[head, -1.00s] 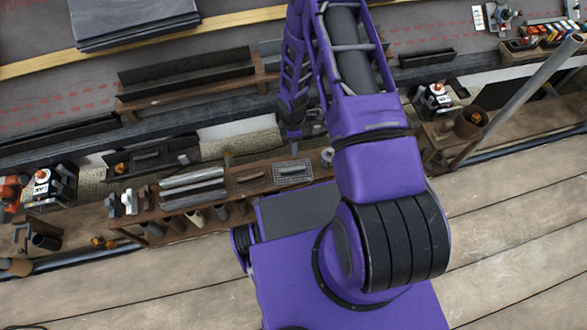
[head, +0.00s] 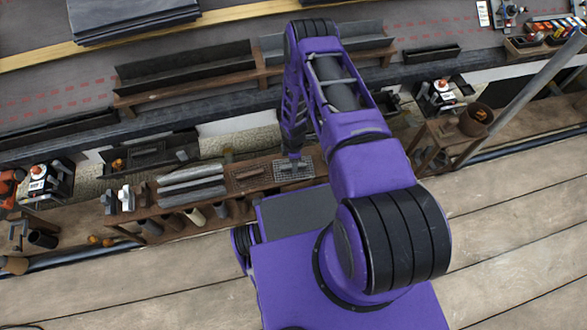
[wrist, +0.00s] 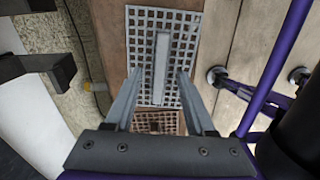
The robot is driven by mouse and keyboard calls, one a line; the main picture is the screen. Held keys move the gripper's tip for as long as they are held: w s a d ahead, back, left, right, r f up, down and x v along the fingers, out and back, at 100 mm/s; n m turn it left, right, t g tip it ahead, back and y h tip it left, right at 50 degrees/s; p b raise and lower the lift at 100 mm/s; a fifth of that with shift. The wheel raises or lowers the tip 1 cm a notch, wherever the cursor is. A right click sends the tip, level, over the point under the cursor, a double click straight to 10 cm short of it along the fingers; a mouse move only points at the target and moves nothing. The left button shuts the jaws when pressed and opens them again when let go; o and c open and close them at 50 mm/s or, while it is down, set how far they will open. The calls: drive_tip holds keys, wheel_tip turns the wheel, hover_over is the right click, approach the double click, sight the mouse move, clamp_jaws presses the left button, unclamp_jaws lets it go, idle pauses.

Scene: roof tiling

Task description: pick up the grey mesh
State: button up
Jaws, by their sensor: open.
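The grey mesh (head: 294,171) is a flat square-holed sheet with a raised bar along its middle. It lies on the narrow wooden bench, and it also shows in the wrist view (wrist: 182,24). My gripper (head: 294,157) points down over the mesh. In the wrist view its two fingers (wrist: 155,80) are apart, one on either side of the raised bar, with nothing held. I cannot tell how far the fingertips are above the mesh.
A brown grate (wrist: 155,121) lies beside the mesh on the bench (head: 230,192). Grey rolls (head: 190,180) lie further left. A dark trough (head: 187,68) stands behind. A slanted pole (head: 535,82) rises at the right.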

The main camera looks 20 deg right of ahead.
drive_tip(key=shift+f, duration=0.65)
clamp_jaws()
drive_tip(key=shift+r, duration=0.1)
